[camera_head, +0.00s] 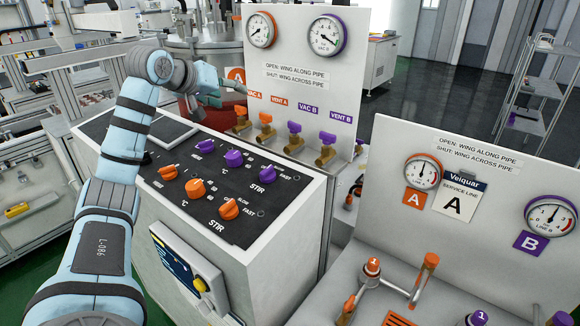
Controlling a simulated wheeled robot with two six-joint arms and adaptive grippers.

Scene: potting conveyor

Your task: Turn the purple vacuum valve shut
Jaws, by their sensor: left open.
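The purple VAC B valve (294,139) is a small purple wing on a brass body, low on the white back panel (300,85). Its wing is too small to read for certain as along or across the pipe. The purple VENT B valve (326,148) is just to its right. The orange VENT A valve (265,126) and VAC A valve (241,118) are to its left. My left gripper (214,95) is open, seen at an angle, at the panel's left edge. It is left of VAC B and apart from it. My right gripper is out of view.
A white console with a black knob panel (265,208) stands in front of the valves. An orange-rimmed gauge (261,31) and a purple-rimmed gauge (327,35) sit above them. A second white panel (475,215) with valves and gauges stands at the right.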

